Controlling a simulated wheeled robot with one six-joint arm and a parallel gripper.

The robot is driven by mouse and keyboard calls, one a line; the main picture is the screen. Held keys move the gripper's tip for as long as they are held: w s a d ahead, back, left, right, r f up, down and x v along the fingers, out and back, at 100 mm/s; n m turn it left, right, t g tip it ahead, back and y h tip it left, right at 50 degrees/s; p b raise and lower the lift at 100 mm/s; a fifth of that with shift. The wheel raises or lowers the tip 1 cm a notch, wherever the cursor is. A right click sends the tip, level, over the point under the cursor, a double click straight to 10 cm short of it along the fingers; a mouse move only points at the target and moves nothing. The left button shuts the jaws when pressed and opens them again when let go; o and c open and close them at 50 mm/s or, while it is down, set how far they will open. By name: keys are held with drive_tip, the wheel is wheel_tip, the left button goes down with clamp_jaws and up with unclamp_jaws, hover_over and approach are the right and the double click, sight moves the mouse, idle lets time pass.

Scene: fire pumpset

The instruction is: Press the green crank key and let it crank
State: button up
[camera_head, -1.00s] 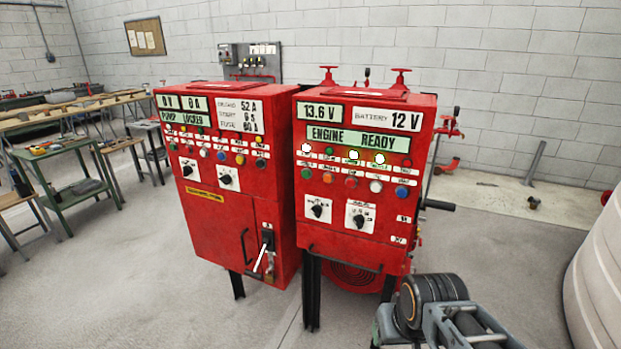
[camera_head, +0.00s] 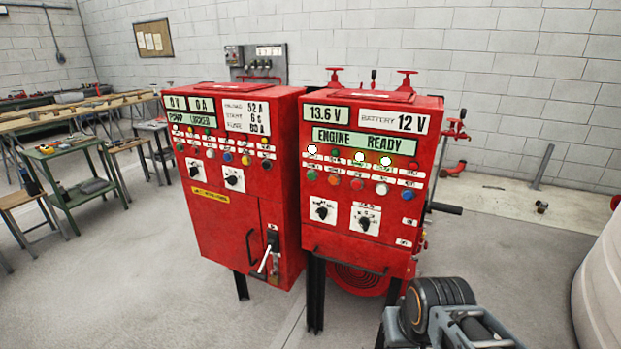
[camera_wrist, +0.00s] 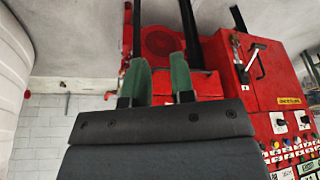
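The right red engine panel (camera_head: 345,225) faces me in the head view. Its display (camera_head: 365,141) reads "ENGINE READY", with 13.6 V and battery 12 V above. A green button (camera_head: 311,175) sits at the left end of its lower button row, beside orange, red, white and blue ones. The labels are too small to read, so I cannot confirm which is the crank key. My gripper (camera_wrist: 158,78) shows two green fingers apart with nothing between them, in the wrist view. That view looks upside down. The fingers are away from the buttons.
The left red pump panel (camera_head: 220,215) stands close beside it, with a lever handle (camera_head: 265,258) low on its front. A crank handle (camera_head: 445,208) sticks out on the right side. A pale tank (camera_head: 600,270) stands at right. The floor in front is clear.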

clamp_jaws()
idle(1.1)
